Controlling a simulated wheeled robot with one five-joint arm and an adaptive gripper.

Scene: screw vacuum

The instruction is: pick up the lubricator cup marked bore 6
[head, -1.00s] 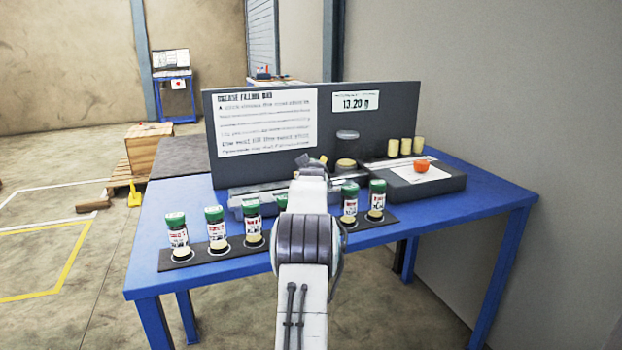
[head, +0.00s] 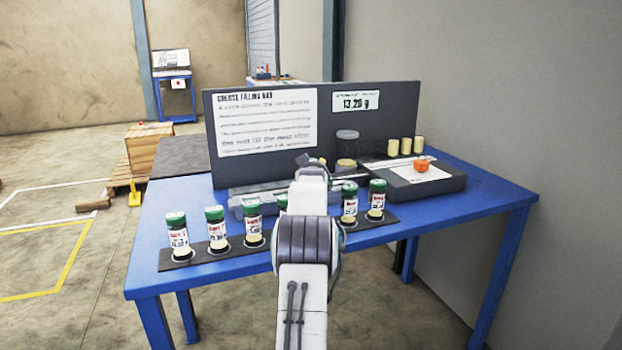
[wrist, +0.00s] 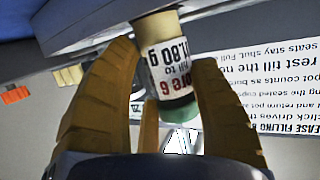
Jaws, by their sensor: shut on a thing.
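In the wrist view, my gripper (wrist: 163,60) is shut on a lubricator cup (wrist: 172,72), one yellow finger on each side of it. The cup has a green cap, a cream end and a white label. In the head view, my arm hides the gripper and the held cup. I cannot tell whether the cup is clear of its rack.
Several similar cups, three on the left (head: 216,230) and two on the right (head: 376,200), stand in a dark rack (head: 200,257) on the blue table (head: 420,220). Another is partly hidden (head: 282,202). Behind stand a grey panel (head: 365,130) and a dark unit with an orange object (head: 422,166).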

